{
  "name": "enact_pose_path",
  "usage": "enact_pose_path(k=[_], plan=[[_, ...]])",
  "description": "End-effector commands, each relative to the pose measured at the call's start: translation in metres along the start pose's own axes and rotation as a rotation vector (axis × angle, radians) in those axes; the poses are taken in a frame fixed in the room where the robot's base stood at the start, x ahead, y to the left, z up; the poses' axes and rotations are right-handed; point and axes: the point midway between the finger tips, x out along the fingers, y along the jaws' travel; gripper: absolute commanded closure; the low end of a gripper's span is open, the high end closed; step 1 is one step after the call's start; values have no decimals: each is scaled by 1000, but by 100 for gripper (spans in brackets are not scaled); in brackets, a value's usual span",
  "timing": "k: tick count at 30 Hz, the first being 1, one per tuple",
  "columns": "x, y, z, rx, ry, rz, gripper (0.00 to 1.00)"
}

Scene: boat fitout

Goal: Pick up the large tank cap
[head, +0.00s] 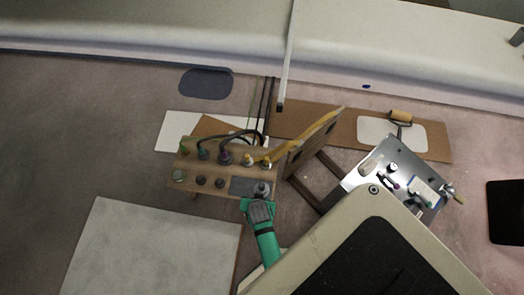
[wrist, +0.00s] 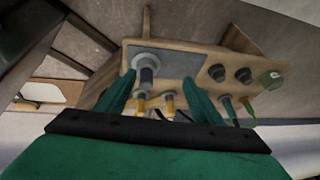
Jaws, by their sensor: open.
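The grey cap with a wide round flange, apparently the large tank cap (head: 262,188), stands at the front right corner of a wooden fitting stand (head: 208,164), by a dark grey plate. In the wrist view the cap (wrist: 147,62) shows between the fingertips, nearer the left one. My green gripper (head: 258,204) is open and reaches the stand's front edge. In the wrist view my gripper (wrist: 159,78) has both fingers apart with nothing clamped. Whether a finger touches the cap I cannot tell.
Smaller dark caps (head: 201,180) and several hose fittings (head: 224,157) sit on the same stand. An upright wooden panel (head: 310,145) stands just right of it. A metal tray with small parts (head: 388,170) lies farther right. A pale sheet (head: 150,250) lies at front left.

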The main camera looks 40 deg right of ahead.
Motion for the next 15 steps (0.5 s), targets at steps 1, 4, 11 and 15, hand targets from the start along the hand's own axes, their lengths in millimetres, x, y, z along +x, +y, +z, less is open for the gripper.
enact_pose_path(k=[1,4,11,15], plan=[[11,2,-13,51,-36,25,39],[26,8,-29,149,-126,80,39],[37,16,-60,328,-294,173,39],[36,19,-70,383,-349,201,39]])
